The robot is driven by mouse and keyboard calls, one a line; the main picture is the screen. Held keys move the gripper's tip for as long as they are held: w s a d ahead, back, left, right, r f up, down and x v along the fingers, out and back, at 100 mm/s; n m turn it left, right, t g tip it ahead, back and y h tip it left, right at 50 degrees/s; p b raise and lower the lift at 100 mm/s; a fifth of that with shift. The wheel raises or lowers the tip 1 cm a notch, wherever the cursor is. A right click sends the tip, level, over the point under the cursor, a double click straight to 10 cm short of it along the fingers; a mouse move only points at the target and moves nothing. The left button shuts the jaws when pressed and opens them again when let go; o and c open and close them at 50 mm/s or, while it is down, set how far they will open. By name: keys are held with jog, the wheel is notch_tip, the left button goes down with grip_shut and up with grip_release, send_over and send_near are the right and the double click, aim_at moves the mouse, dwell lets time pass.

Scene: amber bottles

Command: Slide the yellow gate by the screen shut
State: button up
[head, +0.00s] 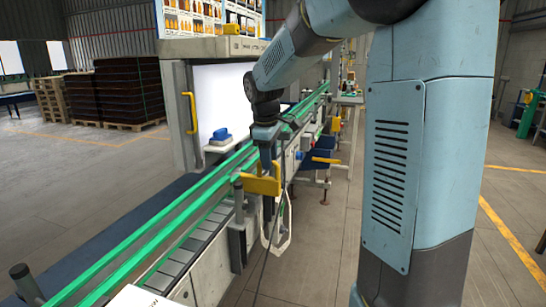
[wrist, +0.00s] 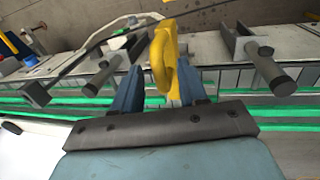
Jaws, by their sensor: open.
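The yellow gate (head: 262,186) sits at the near side of the green-railed conveyor, in front of the bright white screen (head: 222,95). My gripper (head: 266,165) points down right at it from above. In the wrist view the yellow upright part of the gate (wrist: 163,55) stands between the two blue fingers of my gripper (wrist: 158,88). The fingers are open, with a visible gap on the left side; contact on the right is unclear. The lower end of the gate is partly hidden by the gripper.
Green rails (head: 150,225) run along the conveyor under my gripper. Grey posts (wrist: 270,70) stand on its edge. A yellow handle (head: 189,112) is on the screen's grey frame, with a blue object (head: 221,134) on a ledge nearby.

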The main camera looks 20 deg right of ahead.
grip_shut()
dwell(0.4)
dwell(0.4)
